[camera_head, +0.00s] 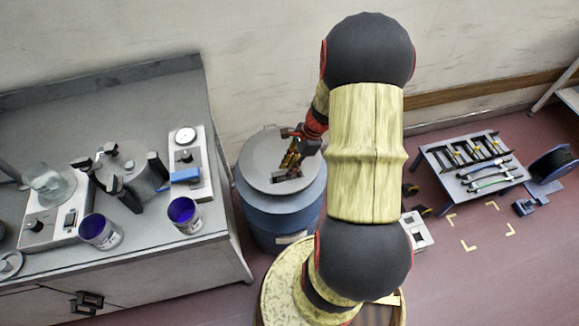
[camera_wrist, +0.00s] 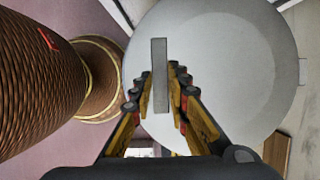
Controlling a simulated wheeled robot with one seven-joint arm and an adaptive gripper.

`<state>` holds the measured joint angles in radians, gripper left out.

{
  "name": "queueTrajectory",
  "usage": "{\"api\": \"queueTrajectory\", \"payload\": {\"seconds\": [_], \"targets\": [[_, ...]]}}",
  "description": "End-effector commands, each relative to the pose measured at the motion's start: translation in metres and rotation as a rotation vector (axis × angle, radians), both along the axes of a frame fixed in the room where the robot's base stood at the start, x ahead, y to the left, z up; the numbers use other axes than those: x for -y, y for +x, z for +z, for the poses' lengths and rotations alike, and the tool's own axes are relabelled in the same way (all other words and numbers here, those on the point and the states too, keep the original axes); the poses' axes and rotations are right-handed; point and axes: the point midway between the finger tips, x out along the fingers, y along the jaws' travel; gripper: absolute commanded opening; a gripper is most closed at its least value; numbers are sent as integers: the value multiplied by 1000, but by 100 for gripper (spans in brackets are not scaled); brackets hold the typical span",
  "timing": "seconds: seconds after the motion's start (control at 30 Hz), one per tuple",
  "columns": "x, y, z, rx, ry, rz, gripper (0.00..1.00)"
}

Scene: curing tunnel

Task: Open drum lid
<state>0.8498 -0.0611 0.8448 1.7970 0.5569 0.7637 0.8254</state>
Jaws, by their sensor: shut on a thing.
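A blue drum (camera_head: 275,222) stands on the floor beside the bench. Its round grey lid (camera_head: 258,158) lies on top and looks level. In the wrist view the lid (camera_wrist: 245,62) fills the upper right as a pale disc. A flat grey handle bar (camera_wrist: 159,58) stands out from the lid. My gripper (camera_head: 291,164) is over the right part of the lid. In the wrist view my gripper (camera_wrist: 158,92) has its fingers on both sides of the handle, shut on it. The fingers partly hide the handle and the near part of the lid.
A grey bench (camera_head: 215,245) is close on the left, with a blue-lined cup (camera_head: 185,214), another cup (camera_head: 100,231) and lab devices. A wall is behind the drum. On the right are a low tool rack (camera_head: 472,165) and a black reel (camera_head: 553,165). Open floor lies at lower right.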

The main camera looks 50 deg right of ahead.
Motion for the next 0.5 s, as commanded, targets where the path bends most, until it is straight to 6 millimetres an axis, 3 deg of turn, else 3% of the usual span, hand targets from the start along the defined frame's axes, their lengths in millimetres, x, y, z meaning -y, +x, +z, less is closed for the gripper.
{"api": "queueTrajectory", "payload": {"seconds": [0.2,0.5], "targets": [[0,0,0,0,0,0,0],[0,0,0,0,0,0,0]]}}
